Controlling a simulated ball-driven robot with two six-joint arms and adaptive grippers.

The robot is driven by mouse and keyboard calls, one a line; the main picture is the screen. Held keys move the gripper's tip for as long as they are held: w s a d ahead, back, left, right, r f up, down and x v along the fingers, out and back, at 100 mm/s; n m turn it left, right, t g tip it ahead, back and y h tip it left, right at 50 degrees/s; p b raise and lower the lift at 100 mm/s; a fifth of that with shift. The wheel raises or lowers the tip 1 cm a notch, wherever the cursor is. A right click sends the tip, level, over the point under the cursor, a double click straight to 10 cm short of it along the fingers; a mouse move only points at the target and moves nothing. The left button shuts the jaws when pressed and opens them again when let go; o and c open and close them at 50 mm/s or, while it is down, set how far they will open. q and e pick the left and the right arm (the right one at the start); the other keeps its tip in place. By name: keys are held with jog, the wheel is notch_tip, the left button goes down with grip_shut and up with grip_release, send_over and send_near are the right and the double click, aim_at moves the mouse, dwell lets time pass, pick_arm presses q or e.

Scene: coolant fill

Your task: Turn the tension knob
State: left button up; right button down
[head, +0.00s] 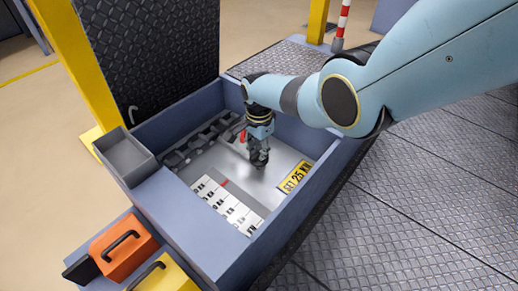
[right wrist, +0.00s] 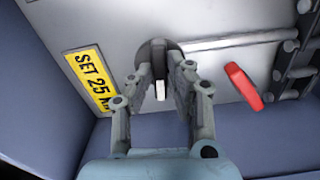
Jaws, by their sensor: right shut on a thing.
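The tension knob (right wrist: 158,62), a dark round base with a raised bar and a pale face, sits on the grey panel in the right wrist view. My right gripper (right wrist: 162,75) has its two fingers on either side of the bar and is shut on it. In the head view the right gripper (head: 258,160) points down at the panel and hides the knob. A yellow label (head: 296,177) reading "SET 25" and more lies beside it; it also shows in the right wrist view (right wrist: 92,82). My left gripper is not in view.
The panel lies inside a blue-grey box with raised walls (head: 320,165). A red lever (right wrist: 243,86) and a dark chain-like row (right wrist: 288,68) are near the knob. A white scale (head: 228,205) with a red mark lies on the panel. Orange (head: 122,248) and yellow (head: 162,275) handled cases stand outside.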

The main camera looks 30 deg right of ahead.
jog(key=shift+m, duration=0.3)
dwell(0.4)
jog(key=c, duration=1.3)
grip_release()
notch_tip(320, 180, up, 12)
jog(key=shift+f, duration=0.1)
